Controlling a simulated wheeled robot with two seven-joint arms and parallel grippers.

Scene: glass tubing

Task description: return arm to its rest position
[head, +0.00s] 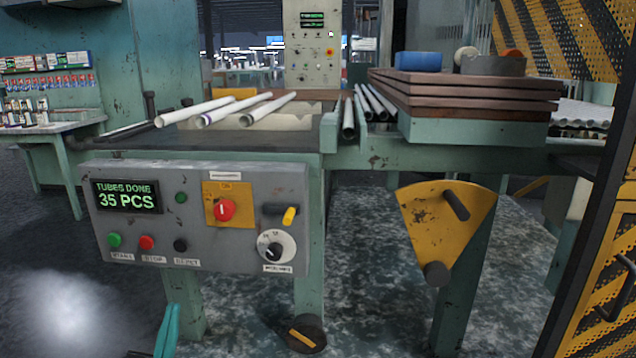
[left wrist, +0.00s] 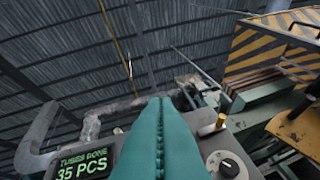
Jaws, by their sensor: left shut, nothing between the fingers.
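My left gripper (head: 168,330) shows at the bottom of the head view, low in front of the grey control panel (head: 140,230). In the left wrist view my left gripper (left wrist: 160,105) has its two teal fingers pressed together, with nothing between them. The panel's display reads 35 PCS, and it also shows in the left wrist view (left wrist: 85,162). A red knob (head: 225,210) on a yellow plate, a black dial (head: 272,250) and a yellow-tipped lever (head: 289,215) are on the panel. My right gripper is not in view.
Several glass tubes (head: 235,110) lie on the machine bed above the panel. A yellow sector plate with a handle (head: 425,222) hangs at right. A striped guard (head: 600,290) stands at far right.

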